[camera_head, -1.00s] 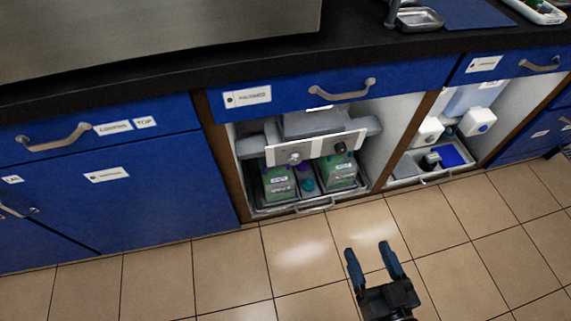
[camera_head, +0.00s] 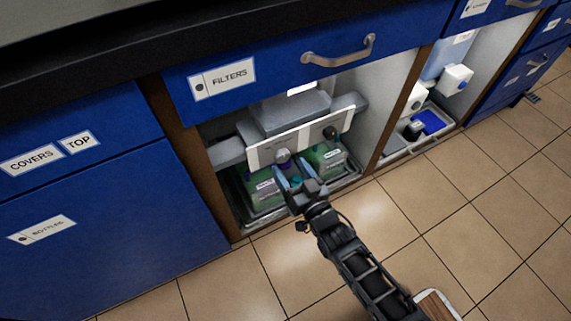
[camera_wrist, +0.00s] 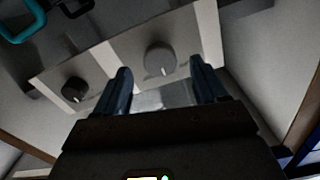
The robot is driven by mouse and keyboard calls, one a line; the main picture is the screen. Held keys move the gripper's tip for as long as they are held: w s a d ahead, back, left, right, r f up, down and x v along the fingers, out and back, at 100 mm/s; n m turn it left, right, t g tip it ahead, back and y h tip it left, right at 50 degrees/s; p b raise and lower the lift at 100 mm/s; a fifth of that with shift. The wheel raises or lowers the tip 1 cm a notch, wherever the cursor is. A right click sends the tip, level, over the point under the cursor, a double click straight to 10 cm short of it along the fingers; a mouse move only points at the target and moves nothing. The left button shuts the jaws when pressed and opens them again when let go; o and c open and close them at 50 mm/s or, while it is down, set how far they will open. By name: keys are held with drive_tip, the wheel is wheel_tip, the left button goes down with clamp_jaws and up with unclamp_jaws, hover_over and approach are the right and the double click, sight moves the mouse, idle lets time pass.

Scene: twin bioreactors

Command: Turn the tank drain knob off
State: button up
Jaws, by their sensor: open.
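A white panel (camera_head: 305,140) inside the open cabinet bay bears two knobs. The light grey knob (camera_head: 284,157) is on its left and the black knob (camera_head: 330,132) on its right. I cannot read which one is the tank drain knob. My gripper (camera_head: 293,172) is open and empty in front of the grey knob. In the wrist view the grey knob (camera_wrist: 160,58) shows between and just beyond the fingertips of my gripper (camera_wrist: 163,84), apart from them, with a pale pointer mark. The black knob (camera_wrist: 74,90) lies left, outside the fingers.
A drawer marked FILTERS (camera_head: 260,75) overhangs the bay. Wooden posts (camera_head: 180,140) edge it. A neighbouring bay (camera_head: 440,100) holds white dispensers. The tiled floor in front is clear.

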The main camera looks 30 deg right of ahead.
sight(282, 156)
drive_tip(key=shift+w, duration=1.35)
drive_tip(key=shift+c, duration=0.2)
drive_tip(key=c, duration=1)
drive_tip(key=shift+b, duration=0.3)
drive_tip(key=n+b, duration=0.1)
drive_tip(key=n, duration=0.3)
drive_tip(key=shift+f, duration=0.1)
drive_tip(key=shift+d+n+b, duration=0.1)
drive_tip(key=shift+n+b, duration=0.8)
drive_tip(key=shift+n, duration=1.5)
